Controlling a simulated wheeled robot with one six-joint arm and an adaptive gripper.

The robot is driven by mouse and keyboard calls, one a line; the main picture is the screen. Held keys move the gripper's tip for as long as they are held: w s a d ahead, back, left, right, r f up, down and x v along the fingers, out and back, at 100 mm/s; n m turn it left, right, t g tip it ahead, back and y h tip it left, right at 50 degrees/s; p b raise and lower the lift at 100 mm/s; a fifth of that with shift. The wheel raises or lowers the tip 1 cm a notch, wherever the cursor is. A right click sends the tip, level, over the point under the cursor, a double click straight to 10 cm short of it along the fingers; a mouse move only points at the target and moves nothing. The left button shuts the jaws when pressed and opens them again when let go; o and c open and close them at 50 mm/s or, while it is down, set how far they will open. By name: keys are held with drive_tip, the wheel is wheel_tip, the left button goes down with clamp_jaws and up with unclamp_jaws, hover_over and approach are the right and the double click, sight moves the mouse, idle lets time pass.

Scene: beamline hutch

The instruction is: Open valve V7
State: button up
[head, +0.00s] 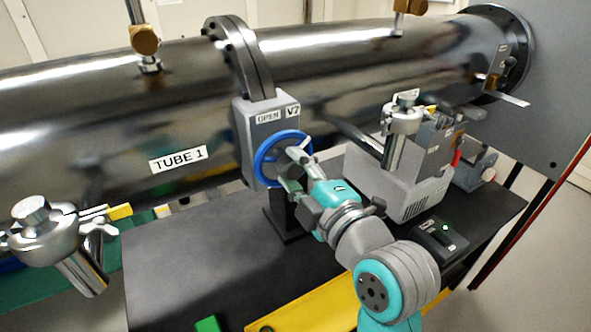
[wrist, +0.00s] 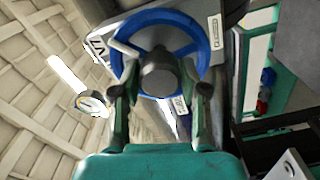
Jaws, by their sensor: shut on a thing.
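Valve V7 is a grey box (head: 266,115) with "OPEN" and "V7" labels, mounted below a flange on the large tube. Its blue handwheel (head: 262,166) faces my arm and also shows in the wrist view (wrist: 188,24). My gripper (head: 289,170) is at the wheel, with its fingers on either side of the dark central hub (wrist: 158,74) in the wrist view. The gripper is shut on the handwheel; exactly where the fingertips touch it is hard to see. Part of the wheel's right side is hidden behind the fingers in the head view.
The tube labelled "TUBE 1" (head: 178,159) runs across behind the valve. A grey instrument (head: 405,185) stands right of my arm on the dark table (head: 190,265), with a small black box (head: 440,238) in front. A metal fitting (head: 50,240) is at lower left.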

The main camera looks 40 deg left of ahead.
drive_tip(key=n, duration=0.5)
drive_tip(key=shift+n, duration=2.6)
drive_tip(key=o, duration=1.1)
drive_tip(key=v, duration=1.2)
